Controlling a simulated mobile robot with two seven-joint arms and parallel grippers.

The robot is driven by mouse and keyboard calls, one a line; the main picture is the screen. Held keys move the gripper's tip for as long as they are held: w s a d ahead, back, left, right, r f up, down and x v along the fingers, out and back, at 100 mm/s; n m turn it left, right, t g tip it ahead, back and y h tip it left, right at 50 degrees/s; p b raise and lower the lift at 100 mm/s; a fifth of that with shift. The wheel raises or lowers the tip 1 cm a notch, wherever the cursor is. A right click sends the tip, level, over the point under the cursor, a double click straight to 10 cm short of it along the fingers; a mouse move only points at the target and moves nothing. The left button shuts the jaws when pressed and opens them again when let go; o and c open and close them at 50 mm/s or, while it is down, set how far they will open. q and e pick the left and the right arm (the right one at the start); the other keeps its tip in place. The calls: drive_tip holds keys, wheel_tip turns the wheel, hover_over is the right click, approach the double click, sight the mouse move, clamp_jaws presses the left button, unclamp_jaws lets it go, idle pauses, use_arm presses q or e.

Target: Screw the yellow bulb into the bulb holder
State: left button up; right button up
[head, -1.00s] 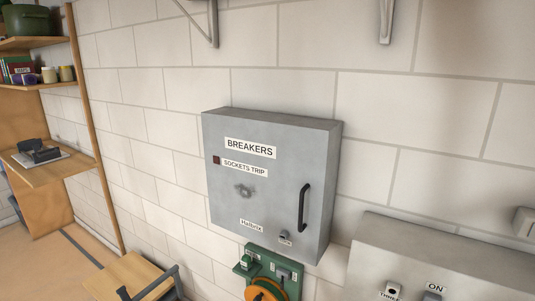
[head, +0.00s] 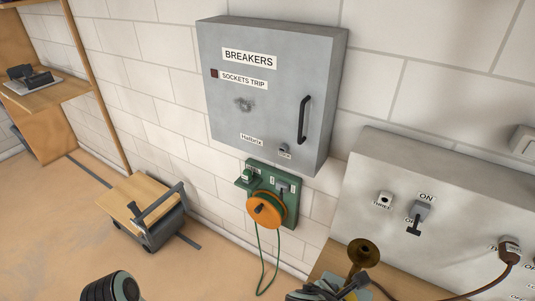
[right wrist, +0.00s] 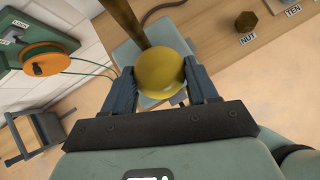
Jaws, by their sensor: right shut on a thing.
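My right gripper (right wrist: 160,88) is shut on a round yellow bulb (right wrist: 158,70) in the right wrist view. A brown, brass-like stem (right wrist: 124,22) runs up from beside the bulb. In the head view a brass flared horn shape (head: 363,254) stands above my right gripper (head: 335,288), at the bottom edge, and the bulb is hidden there. I cannot make out a bulb holder with certainty in either view. My left gripper is not in view; only a dark ribbed part of my left arm shows at the bottom left.
A grey breaker box (head: 260,100) hangs on the wall. Below it is a green panel (head: 290,190) with an orange reel (head: 266,209) and hanging cord. A grey switch box (head: 390,170) stands at the right above a wooden bench. A wooden-topped cart (head: 140,200) stands on the floor.

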drive_tip(key=shift+m, duration=0.3)
drive_tip(key=shift+w+a+m+g+h, duration=0.1)
drive_tip(key=shift+m+g+h, duration=0.15)
drive_tip(key=shift+m+g, duration=0.3)
drive_tip(key=shift+w+a+m+g+h, duration=0.1)
drive_tip(key=shift+m+g+h, duration=0.2)
drive_tip(key=shift+m, duration=0.35)
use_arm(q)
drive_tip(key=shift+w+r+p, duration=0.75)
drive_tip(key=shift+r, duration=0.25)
use_arm(e)
drive_tip(key=shift+w+m+g+h, duration=0.15)
drive_tip(key=shift+m+g+h, duration=0.1)
drive_tip(key=shift+m+g, duration=1.2)
drive_tip(key=shift+m, duration=0.35)
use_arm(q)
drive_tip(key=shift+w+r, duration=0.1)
